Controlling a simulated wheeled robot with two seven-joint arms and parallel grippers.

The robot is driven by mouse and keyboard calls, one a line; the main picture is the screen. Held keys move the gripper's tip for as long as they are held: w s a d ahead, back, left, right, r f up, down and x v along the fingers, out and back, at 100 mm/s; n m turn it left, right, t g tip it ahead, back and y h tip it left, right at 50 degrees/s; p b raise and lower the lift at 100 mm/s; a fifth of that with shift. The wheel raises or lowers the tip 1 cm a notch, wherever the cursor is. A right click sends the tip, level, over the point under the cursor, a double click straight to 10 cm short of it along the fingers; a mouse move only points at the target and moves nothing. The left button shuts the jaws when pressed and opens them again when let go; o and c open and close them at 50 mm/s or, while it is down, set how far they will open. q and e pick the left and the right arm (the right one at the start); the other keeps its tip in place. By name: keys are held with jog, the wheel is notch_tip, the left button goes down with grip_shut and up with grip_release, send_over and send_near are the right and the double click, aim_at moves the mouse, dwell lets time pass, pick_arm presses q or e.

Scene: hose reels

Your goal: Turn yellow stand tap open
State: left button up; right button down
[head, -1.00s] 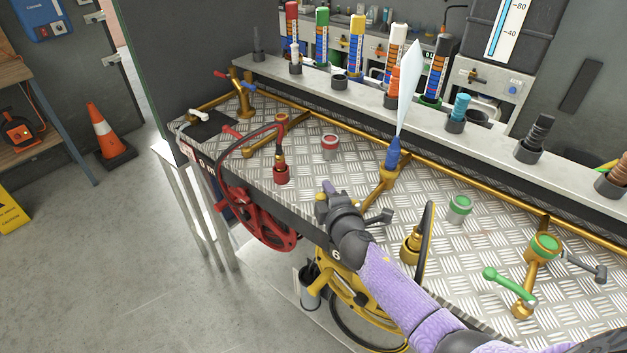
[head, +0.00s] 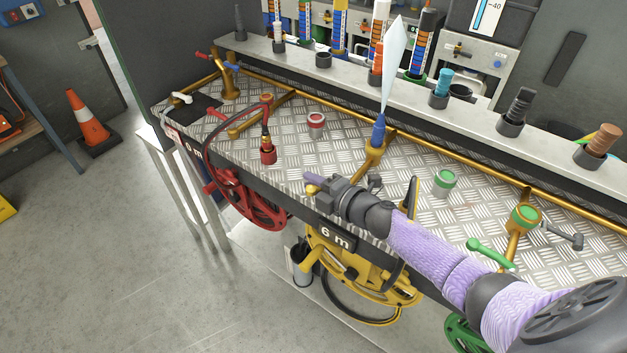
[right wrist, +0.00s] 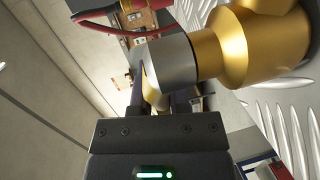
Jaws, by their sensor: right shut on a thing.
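The brass-yellow stand (head: 371,157) carries the blue nozzle (head: 379,130) and stands on the bench behind my right gripper. A thick gold fitting (right wrist: 230,48) with a grey collar (right wrist: 166,60) is close in front of the jaws. The tap's far side is hidden. My left gripper is out of view.
The yellow reel (head: 345,272), marked 6 m, hangs below the front edge. The red reel (head: 245,203) is to its left. A green-handled tap (head: 490,252) is at the right. A red-ringed cap (head: 316,122) and a green-ringed cap (head: 445,182) stand on the bench.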

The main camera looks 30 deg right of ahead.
dwell(0.3)
jog(key=c, duration=0.6)
grip_release()
